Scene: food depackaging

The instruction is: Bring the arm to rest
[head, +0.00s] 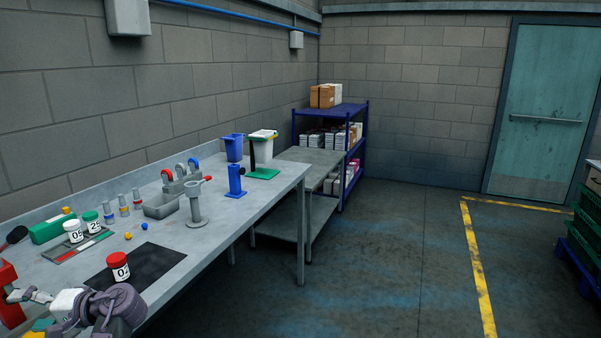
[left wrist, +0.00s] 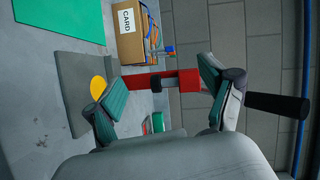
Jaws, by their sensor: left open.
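My left gripper (head: 30,296) is at the lower left of the head view, over the near end of the workbench (head: 230,215). In the left wrist view its two teal-padded fingers (left wrist: 157,76) are spread apart with nothing held between them. A red stand (left wrist: 178,80) with a black handle (left wrist: 278,105) shows beyond the fingers; I cannot tell its exact distance. A red stand (head: 9,300) is also at the left edge of the head view. My right gripper is in neither view.
A red-lidded jar (head: 118,266) stands on a black mat (head: 150,262). A grey pedestal (head: 195,208) and a blue holder (head: 236,182) are farther along. A cardboard box (left wrist: 130,45) shows in the wrist view.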

